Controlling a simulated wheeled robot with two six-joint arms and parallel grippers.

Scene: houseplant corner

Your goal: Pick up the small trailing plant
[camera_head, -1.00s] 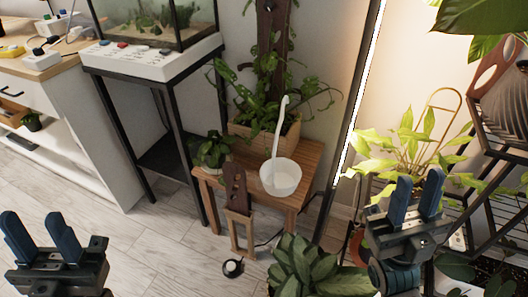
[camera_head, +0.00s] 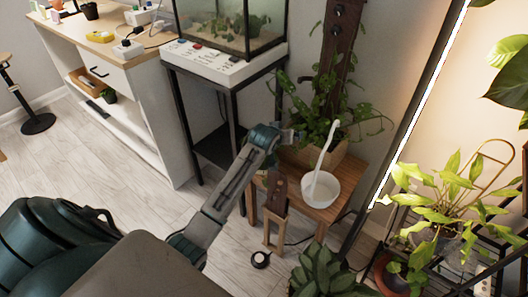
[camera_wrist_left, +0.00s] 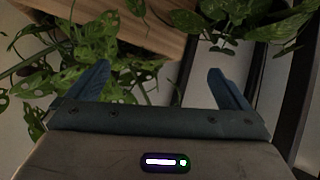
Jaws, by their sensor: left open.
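My left arm reaches up from the lower left in the head view, and its gripper (camera_head: 290,137) is at the left side of the small wooden table (camera_head: 325,213). The gripper and forearm cover the spot where the small potted plant stood, so that plant is hidden there. In the left wrist view my left gripper (camera_wrist_left: 163,85) is open, its fingers wide apart. Green leaves with holes (camera_wrist_left: 35,75) hang at the left and more leaves (camera_wrist_left: 250,18) show at the top right; I cannot tell which plant each belongs to. My right gripper is out of view.
A larger trailing plant (camera_head: 350,118) in a wooden planter (camera_head: 325,160) stands at the back of the table. A dark-framed aquarium stand (camera_head: 184,135) is at the left, a plant shelf at the right.

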